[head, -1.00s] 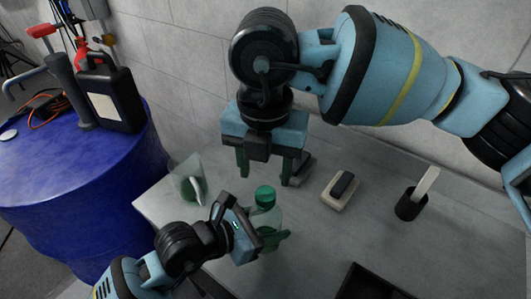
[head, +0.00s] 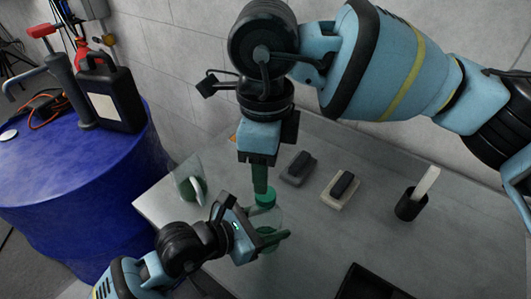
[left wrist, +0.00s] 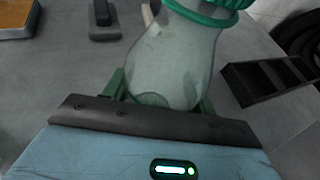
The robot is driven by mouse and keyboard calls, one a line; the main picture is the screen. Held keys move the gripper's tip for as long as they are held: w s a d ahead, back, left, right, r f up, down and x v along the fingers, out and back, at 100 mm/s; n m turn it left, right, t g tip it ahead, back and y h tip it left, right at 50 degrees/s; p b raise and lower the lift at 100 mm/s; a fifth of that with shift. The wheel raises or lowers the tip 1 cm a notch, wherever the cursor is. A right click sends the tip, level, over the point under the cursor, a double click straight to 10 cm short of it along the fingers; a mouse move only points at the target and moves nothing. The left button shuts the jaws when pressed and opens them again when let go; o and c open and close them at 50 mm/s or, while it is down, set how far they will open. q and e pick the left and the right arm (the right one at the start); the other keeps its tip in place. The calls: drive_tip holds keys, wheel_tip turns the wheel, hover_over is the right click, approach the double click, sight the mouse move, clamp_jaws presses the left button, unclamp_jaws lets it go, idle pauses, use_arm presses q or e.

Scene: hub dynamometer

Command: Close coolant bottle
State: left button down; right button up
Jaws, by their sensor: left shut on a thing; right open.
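The coolant bottle (left wrist: 178,55) is translucent with a green cap (head: 265,198) on its top; in the left wrist view a green ring circles its neck. My left gripper (head: 268,240) is shut on the bottle's body, a finger on either side, and the bottle stands on the grey bench. My right gripper (head: 261,180) is open and points down directly over the cap. Its fingers are seen edge-on, one behind the other, with their tips at the cap. I cannot tell whether they touch it.
A clear jug (head: 187,170) with a green part stands at the bench's left. A dark block (head: 298,167), a pale-based block (head: 341,190), a black cup (head: 410,204) with a white tool and a black tray (head: 370,284) lie right. A blue drum (head: 70,185) stands left.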

drive_tip(key=n, duration=0.6)
drive_tip(key=shift+r+n, duration=0.15)
drive_tip(key=shift+n, duration=0.15)
drive_tip(key=n, duration=0.6)
drive_tip(key=shift+r, duration=0.15)
drive_tip(key=n, duration=0.6)
drive_tip(key=shift+r+n, duration=0.2)
drive_tip(key=shift+n, duration=0.1)
drive_tip(key=n, duration=0.4)
drive_tip(key=shift+r, duration=0.1)
drive_tip(key=n, duration=0.3)
drive_tip(key=shift+r, duration=0.1)
drive_tip(key=shift+f, duration=4.05)
drive_tip(key=shift+c, duration=0.3)
